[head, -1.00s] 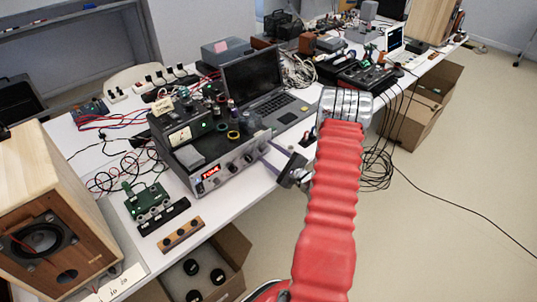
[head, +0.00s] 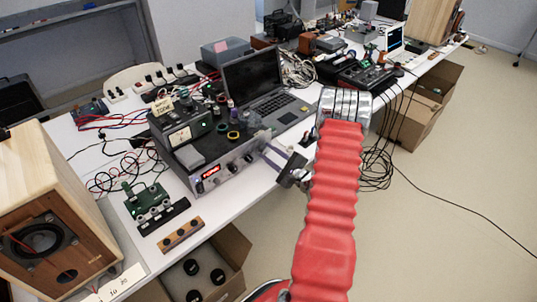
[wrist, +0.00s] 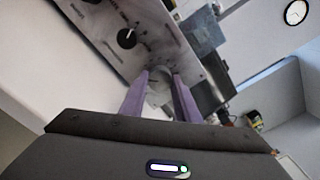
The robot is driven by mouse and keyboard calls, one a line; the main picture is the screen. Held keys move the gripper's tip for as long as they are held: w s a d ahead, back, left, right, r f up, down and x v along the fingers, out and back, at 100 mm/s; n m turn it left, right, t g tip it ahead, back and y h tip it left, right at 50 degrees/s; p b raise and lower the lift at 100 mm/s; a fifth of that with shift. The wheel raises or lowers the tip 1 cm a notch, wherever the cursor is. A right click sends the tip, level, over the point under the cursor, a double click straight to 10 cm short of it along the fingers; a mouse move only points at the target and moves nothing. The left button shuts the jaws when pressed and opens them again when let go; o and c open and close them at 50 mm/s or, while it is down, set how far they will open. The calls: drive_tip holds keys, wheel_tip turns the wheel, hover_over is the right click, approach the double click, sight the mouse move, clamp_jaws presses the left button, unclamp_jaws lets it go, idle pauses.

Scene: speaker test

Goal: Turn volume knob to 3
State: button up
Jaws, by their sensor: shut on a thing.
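The grey amplifier box (head: 225,178) stands at the table's front edge, with a lit red display (head: 208,172) and a row of knobs on its front panel. My gripper (head: 264,146) reaches its right end with purple fingers. In the wrist view my gripper (wrist: 160,74) is shut on a round knob (wrist: 158,93), with one finger on each side. The knob's pointer and scale are too unclear to read. Another black knob (wrist: 127,38) with a white pointer line sits on the panel, apart from the fingers.
A laptop (head: 268,95) stands behind the amplifier. A wooden speaker (head: 45,215) is at the left front, with a green circuit board (head: 148,200) between. A cardboard box (head: 225,262) sits below the table edge. Open floor lies to the right.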

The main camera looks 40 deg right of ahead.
drive_tip(key=shift+a+f+m, duration=0.1)
drive_tip(key=shift+m, duration=0.3)
drive_tip(key=m, duration=0.2)
drive_tip(key=shift+m, duration=0.3)
drive_tip(key=m, duration=0.4)
drive_tip(key=shift+m, duration=0.3)
drive_tip(key=m, duration=0.4)
drive_tip(key=shift+m, duration=0.3)
drive_tip(key=shift+f+m, duration=0.1)
drive_tip(key=shift+m, duration=1.5)
drive_tip(key=o, duration=1)
drive_tip(key=shift+o, duration=0.2)
drive_tip(key=shift+s, duration=0.1)
drive_tip(key=s, duration=1.3)
drive_tip(key=shift+s+d, duration=0.25)
drive_tip(key=shift+s, duration=0.05)
